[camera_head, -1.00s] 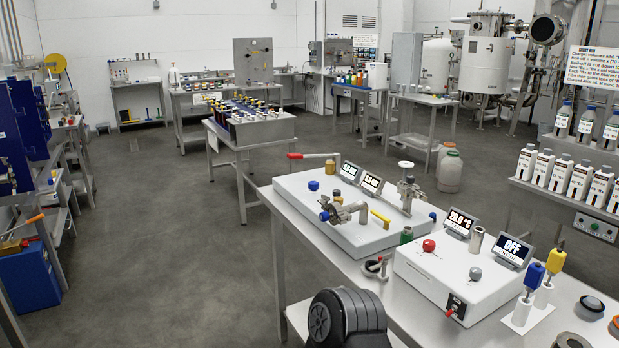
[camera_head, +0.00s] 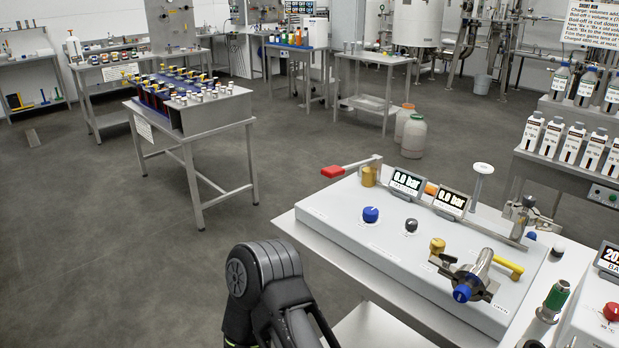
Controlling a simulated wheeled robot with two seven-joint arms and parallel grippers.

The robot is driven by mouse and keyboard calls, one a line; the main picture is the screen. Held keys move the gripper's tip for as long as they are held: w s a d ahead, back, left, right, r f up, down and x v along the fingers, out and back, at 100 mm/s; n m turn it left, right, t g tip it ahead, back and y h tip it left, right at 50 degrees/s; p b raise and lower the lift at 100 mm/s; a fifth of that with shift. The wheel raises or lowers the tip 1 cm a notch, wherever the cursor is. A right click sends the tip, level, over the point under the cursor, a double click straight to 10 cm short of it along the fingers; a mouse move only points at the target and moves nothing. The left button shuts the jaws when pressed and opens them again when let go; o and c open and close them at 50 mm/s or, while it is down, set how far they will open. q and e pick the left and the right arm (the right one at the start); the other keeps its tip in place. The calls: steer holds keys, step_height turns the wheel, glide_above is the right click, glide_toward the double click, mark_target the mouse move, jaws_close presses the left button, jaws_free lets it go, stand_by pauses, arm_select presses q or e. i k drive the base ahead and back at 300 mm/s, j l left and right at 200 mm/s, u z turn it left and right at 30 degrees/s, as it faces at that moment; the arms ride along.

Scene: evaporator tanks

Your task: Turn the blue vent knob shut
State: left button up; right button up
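A blue knob (camera_head: 371,214) stands on the top of a white panel box (camera_head: 340,218), left of a black knob (camera_head: 411,225). A second blue knob (camera_head: 462,293) is on the end of a metal valve (camera_head: 478,272) at the box's front right. I cannot read which blue knob is the vent. A black link of my arm shows at the bottom centre, left of the box and apart from both knobs. No gripper fingertips can be made out.
A red-handled lever (camera_head: 345,170), two displays reading 0.0 bar (camera_head: 407,184), a yellow handle (camera_head: 503,263) and a tall white-topped stem (camera_head: 478,182) stand on the box. A green-capped item (camera_head: 555,297) is to its right. A bottle table (camera_head: 215,150) stands behind left.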

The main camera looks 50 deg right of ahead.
mark_target(370, 214)
steer(key=i, duration=2.2)
steer(key=i+z, duration=0.1)
steer(key=z, duration=4.8)
